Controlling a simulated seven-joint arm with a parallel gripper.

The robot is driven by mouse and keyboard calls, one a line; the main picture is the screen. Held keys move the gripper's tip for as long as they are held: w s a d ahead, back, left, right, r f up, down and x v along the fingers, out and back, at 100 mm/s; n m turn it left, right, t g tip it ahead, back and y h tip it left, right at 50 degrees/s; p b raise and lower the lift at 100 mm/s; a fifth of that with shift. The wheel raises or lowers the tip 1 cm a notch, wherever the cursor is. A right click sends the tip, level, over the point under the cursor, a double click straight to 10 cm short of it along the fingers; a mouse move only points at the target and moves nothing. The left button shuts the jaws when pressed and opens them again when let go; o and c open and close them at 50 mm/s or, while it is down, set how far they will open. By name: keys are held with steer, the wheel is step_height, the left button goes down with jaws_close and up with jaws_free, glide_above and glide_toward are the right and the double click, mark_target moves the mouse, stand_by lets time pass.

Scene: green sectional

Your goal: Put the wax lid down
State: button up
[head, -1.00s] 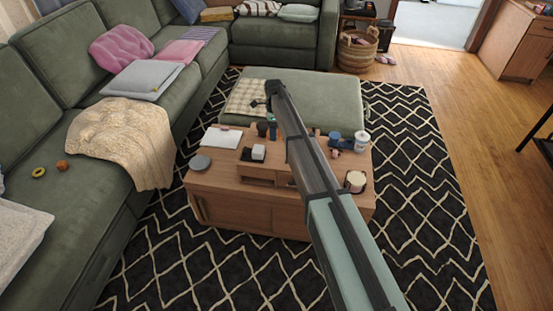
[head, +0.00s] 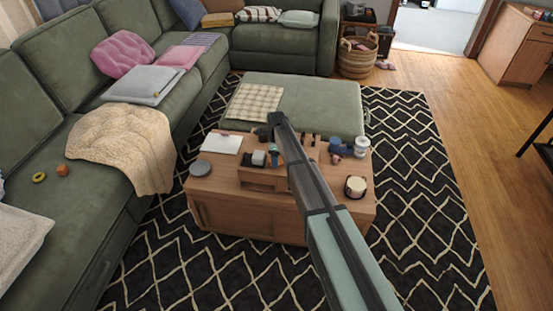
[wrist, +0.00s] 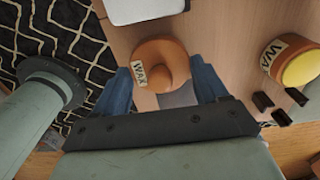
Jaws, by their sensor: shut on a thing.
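In the wrist view, the wax lid (wrist: 176,62) is a round orange-brown disc with a knob and a white WAX label. It sits between the two blue fingers of my gripper (wrist: 165,73), which is shut on it. The wooden tabletop (wrist: 222,32) lies below; I cannot tell whether the lid touches it. A jar with a WAX label and a yellow top (wrist: 300,68) stands to the right, apart from the lid. In the head view, my gripper is over the wooden coffee table (head: 250,222), and the lid is too small and covered to make out clearly.
On the table, a grey disc (head: 200,168) lies at left, near a white pad (head: 222,143). A cream-topped jar (head: 355,187) and a white tub (head: 361,146) stand at right. Small black pieces (wrist: 280,105) lie beside the wax jar. The table's front left looks clear.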

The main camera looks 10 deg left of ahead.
steer(key=shift+f, duration=0.65)
steer(key=shift+f, duration=0.15)
steer(key=o, duration=1)
step_height(320, 180, up, 12)
steer(key=shift+r, duration=0.15)
